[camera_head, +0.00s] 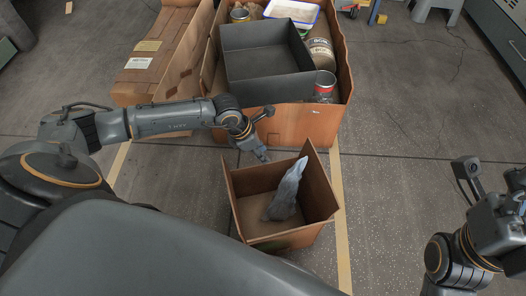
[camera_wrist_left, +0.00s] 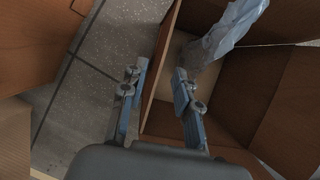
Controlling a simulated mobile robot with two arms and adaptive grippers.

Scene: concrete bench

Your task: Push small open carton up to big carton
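The small open carton (camera_head: 285,237) stands on the floor with a crumpled grey bag (camera_head: 285,190) inside. The big carton (camera_head: 310,122) stands beyond it, with a strip of floor between them. My left gripper (camera_head: 262,156) points down at the small carton's far left side. In the left wrist view my left gripper (camera_wrist_left: 157,90) is open, its fingers apart. One finger is outside a wall of the small carton (camera_wrist_left: 160,62) and the other is over its inside. I cannot tell whether they touch it. My right arm is at the right edge; its fingertips do not show.
A yellow floor line (camera_head: 341,215) runs by the small carton. Floor to the right is clear.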

